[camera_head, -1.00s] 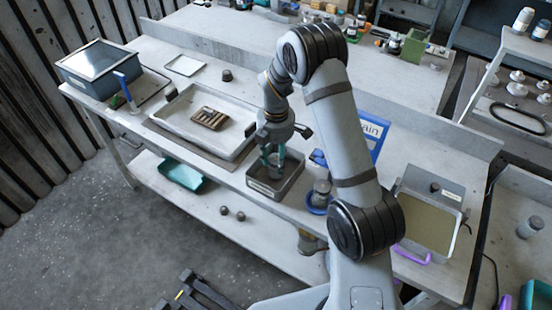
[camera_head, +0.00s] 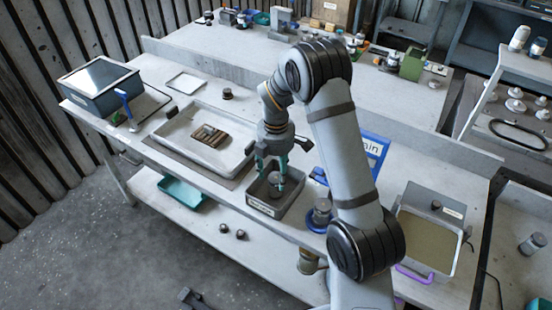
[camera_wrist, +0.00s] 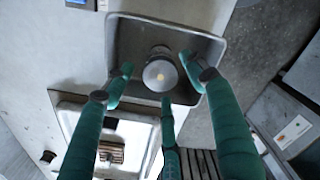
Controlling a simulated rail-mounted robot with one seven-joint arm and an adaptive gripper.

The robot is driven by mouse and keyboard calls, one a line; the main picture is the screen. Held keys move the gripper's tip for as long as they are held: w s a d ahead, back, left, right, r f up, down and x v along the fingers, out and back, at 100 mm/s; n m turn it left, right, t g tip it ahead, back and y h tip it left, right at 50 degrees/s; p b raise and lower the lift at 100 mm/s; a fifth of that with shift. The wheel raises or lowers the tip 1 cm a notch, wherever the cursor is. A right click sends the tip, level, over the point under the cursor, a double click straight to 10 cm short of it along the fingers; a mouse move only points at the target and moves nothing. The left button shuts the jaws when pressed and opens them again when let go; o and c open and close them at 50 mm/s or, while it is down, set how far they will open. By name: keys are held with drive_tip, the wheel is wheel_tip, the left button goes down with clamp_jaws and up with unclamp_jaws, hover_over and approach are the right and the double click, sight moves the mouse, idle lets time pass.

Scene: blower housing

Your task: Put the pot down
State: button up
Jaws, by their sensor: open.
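The pot (camera_head: 275,183), a small grey cylinder with a flat round top, stands in a grey labelled bin (camera_head: 262,207) at the front edge of the bench. In the wrist view the pot (camera_wrist: 160,74) appears upright inside the bin (camera_wrist: 205,42), apart from its walls. My gripper (camera_head: 270,170) is open above the pot. In the wrist view its green fingers (camera_wrist: 158,78) are spread around the pot with visible gaps, not gripping it. The pot's base is hard to make out.
A white tray (camera_head: 180,115) with a brown slotted block (camera_head: 210,136) lies left of the bin. Another grey pot stands in a blue dish (camera_head: 316,223) to the right. A sand-coloured tray (camera_head: 428,240) is further right.

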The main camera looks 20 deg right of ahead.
wheel_tip(320, 180, up, 10)
idle(0.3)
drive_tip(key=shift+f, duration=0.2)
wheel_tip(320, 180, down, 12)
drive_tip(key=shift+s+r+p, duration=0.1)
drive_tip(key=shift+r+p, duration=0.05)
drive_tip(key=shift+p, duration=0.15)
drive_tip(key=shift+w+r, duration=0.2)
drive_tip(key=shift+s+r+b, duration=0.1)
drive_tip(key=shift+r+b, duration=0.25)
drive_tip(key=shift+r, duration=1.05)
drive_tip(key=shift+s+f, duration=0.1)
